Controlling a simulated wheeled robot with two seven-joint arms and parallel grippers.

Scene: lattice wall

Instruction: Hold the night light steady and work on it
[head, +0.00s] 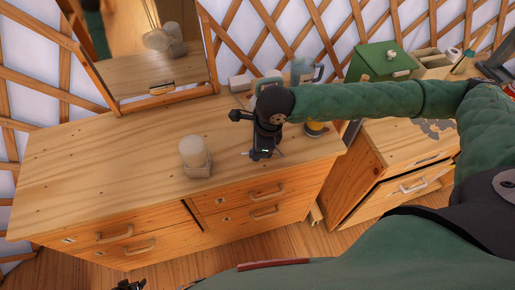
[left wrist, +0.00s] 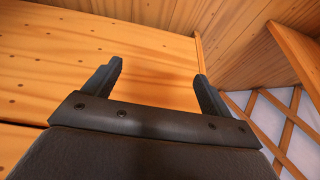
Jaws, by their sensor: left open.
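My left gripper shows only as a dark tip at the bottom edge of the head view (head: 128,285), low in front of the dresser. In the left wrist view it is open (left wrist: 158,78), with nothing between the fingers.
A mirror (head: 109,60) stands at the back of the dresser (head: 95,165). A grey-blue mug (head: 318,72) and a yellow-based item (head: 315,129) are partly behind my right arm. A green box (head: 372,63) stands on the right cabinet (head: 395,143). The dresser's left side is clear.

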